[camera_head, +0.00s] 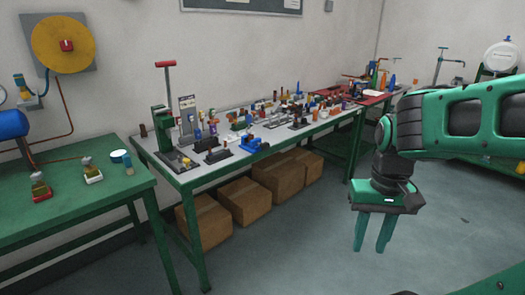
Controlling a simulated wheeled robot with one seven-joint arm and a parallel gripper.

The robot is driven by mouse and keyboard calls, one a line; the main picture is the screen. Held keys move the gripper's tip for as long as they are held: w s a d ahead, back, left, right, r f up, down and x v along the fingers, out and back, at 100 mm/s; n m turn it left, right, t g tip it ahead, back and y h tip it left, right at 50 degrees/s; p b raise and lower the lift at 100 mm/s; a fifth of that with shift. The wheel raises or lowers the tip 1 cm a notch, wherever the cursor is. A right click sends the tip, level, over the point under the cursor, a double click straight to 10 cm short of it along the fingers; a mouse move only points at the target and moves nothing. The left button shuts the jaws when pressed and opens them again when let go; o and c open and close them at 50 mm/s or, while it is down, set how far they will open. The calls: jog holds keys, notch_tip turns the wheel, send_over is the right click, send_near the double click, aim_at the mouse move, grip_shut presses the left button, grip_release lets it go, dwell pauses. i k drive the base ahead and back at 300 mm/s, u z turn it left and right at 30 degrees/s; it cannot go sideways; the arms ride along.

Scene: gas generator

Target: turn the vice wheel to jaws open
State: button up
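A small blue object that looks like a vice (257,146) sits near the front edge of the grey-topped workbench (199,179). It is too small in the head view to make out its wheel or how far its jaws stand apart. My gripper (373,249) hangs fingers down over the open floor, to the right of the bench and well apart from the vice. Its two green fingers are spread with a gap between them, and nothing is held.
Many small tools and fixtures crowd the workbench, including a tall red-handled press (168,85). Cardboard boxes (245,199) stand underneath. A green table (75,208) is at left, below a yellow disc (62,32) on the wall. The floor (300,250) before the bench is clear.

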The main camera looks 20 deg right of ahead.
aim_at(265, 147)
jog(key=i, duration=1)
